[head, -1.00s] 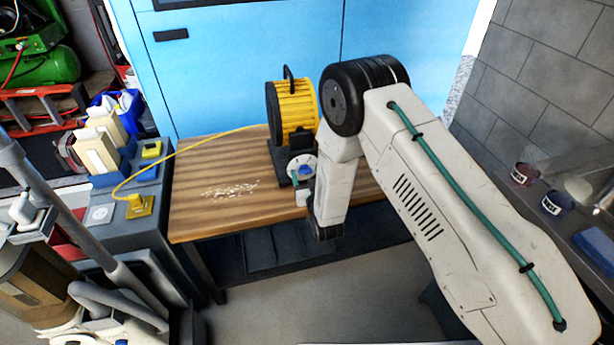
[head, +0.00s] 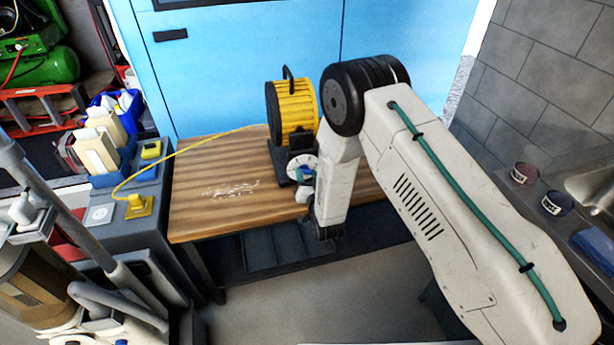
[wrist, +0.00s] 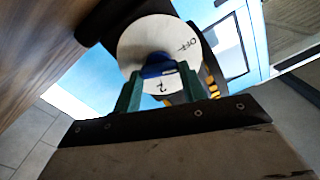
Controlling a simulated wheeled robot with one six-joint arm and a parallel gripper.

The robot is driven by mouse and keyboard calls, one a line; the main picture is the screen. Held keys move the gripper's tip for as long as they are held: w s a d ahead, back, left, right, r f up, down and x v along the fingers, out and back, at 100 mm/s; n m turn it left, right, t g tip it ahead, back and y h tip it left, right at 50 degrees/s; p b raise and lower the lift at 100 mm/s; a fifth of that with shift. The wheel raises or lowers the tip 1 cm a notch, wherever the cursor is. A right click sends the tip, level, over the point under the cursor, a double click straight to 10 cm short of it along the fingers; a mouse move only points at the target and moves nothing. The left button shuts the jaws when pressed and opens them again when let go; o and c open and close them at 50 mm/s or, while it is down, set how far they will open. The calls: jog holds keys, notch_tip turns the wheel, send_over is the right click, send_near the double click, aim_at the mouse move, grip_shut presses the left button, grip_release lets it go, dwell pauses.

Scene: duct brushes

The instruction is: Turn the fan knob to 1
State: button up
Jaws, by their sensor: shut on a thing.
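The yellow fan (head: 291,112) stands on the wooden bench, with a round white dial (head: 299,160) at its front base. In the wrist view the dial (wrist: 135,45) shows "OFF" at its upper right and "2" near its bottom edge. The blue fan knob (wrist: 157,69) sits at the dial's centre. My gripper (wrist: 159,78) has its green fingers on either side of the knob, shut on it. I see no 1 mark, and I cannot tell where the knob points. In the head view my gripper (head: 305,174) is at the dial, partly hidden by my arm.
The wooden bench (head: 215,207) carries pale scattered debris (head: 229,189) left of the fan. A yellow cord (head: 190,145) runs left to a yellow plug box (head: 138,206) on a grey cabinet. Blue doors (head: 235,65) stand behind the fan.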

jog(key=m, duration=0.3)
jog(key=shift+m, duration=0.3)
jog(key=shift+d+f+m, duration=0.1)
jog(key=shift+m, duration=1.7)
jog(key=o, duration=1)
jog(key=v, duration=0.7)
jog(key=shift+s+d, duration=0.15)
jog(key=shift+s, duration=0.2)
